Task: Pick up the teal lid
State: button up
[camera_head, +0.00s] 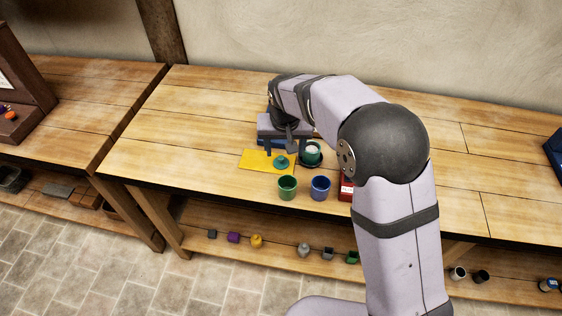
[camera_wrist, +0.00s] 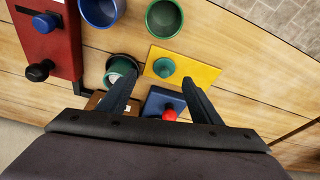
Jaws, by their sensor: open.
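The teal lid (camera_head: 281,161) has a small knob on top and lies on a flat yellow mat (camera_head: 255,160) on the workbench. In the wrist view the teal lid (camera_wrist: 164,68) is just beyond the fingertips, between their lines. My gripper (camera_head: 280,149) is above the bench beside the lid. In the wrist view my gripper (camera_wrist: 158,84) is open, with nothing between its fingers. Its left finger overlaps a dark green pot (camera_wrist: 118,66) with something white inside. I cannot tell exactly how high the fingertips are above the mat.
A green cup (camera_head: 287,187) and a blue cup (camera_head: 320,187) stand in front of the mat. A red box (camera_wrist: 45,45) with knobs is beside them. A blue block (camera_wrist: 157,98) with a red knob (camera_wrist: 170,114) lies under my gripper. The bench left of the mat is clear.

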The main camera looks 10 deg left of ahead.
aim_at(281, 159)
jog(key=shift+w+a+p+x, duration=0.15)
jog(key=shift+p+x, duration=0.4)
jog(key=shift+x, duration=0.7)
jog(key=shift+a+p+x, duration=0.2)
jog(key=shift+p+x, duration=0.35)
jog(key=shift+x, duration=0.7)
jog(key=shift+w+a+p+x, duration=0.15)
jog(key=shift+p+x, duration=0.4)
jog(key=shift+x, duration=0.7)
jog(key=shift+r, duration=0.1)
jog(key=c, duration=1.1)
